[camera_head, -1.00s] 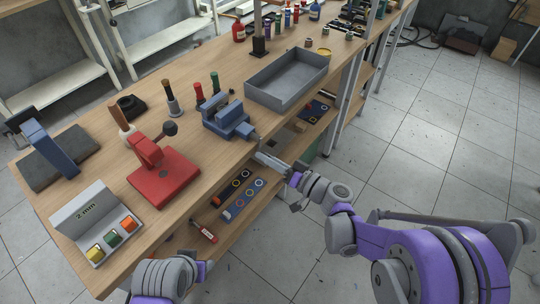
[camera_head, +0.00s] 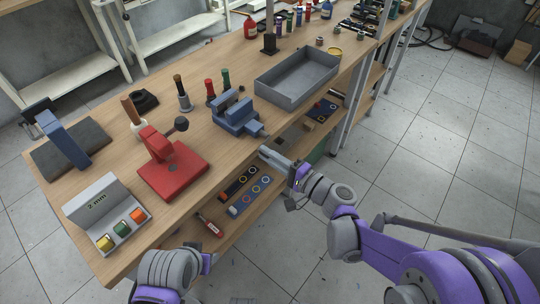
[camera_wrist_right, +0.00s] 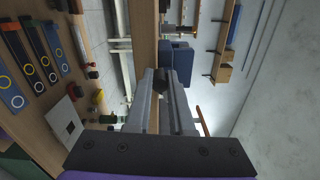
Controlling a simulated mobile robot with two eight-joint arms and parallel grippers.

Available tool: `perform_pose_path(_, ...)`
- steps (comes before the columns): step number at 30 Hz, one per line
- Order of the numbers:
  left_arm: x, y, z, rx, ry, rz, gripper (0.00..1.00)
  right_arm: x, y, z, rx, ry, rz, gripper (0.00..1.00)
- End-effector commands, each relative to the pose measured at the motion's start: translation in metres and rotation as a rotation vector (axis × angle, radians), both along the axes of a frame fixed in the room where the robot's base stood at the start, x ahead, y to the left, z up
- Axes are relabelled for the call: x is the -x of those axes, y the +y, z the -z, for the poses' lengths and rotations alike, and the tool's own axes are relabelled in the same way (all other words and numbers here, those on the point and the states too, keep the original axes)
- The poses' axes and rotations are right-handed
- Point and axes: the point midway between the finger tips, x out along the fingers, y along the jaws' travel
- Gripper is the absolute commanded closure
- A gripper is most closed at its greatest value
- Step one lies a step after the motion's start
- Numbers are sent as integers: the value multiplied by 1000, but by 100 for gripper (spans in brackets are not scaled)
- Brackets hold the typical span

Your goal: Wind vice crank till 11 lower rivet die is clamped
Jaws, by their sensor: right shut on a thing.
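The blue vice (camera_head: 236,118) stands at the right edge of the wooden bench, with its screw end toward my right gripper. My right gripper (camera_head: 268,153) is beside that end, just off the bench edge. In the right wrist view its two long fingers (camera_wrist_right: 162,85) are closed around a small dark part, seemingly the vice crank, with the blue vice (camera_wrist_right: 178,62) just beyond. The fingers hide most of the crank. I cannot make out the lower rivet die or whether the jaws touch it. My left arm shows at the bottom; its gripper (camera_head: 206,262) shows too little to judge.
A grey tray (camera_head: 297,80) stands behind the vice and a red press (camera_head: 172,170) in front of it to the left. A lower shelf (camera_head: 235,218) holds dark and blue strips with rings.

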Motion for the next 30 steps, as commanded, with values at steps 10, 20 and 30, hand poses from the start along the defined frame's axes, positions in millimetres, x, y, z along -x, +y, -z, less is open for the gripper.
perform_pose_path(10,0,0,-6,0,-2,0,49,1,2,-17,-196,266,-1,100)
perform_pose_path(20,1,0,-11,0,-4,0,49,-1,0,-30,-378,517,-1,100)
perform_pose_path(30,1,0,-13,0,-5,0,49,-6,-3,-39,-532,731,-2,100)
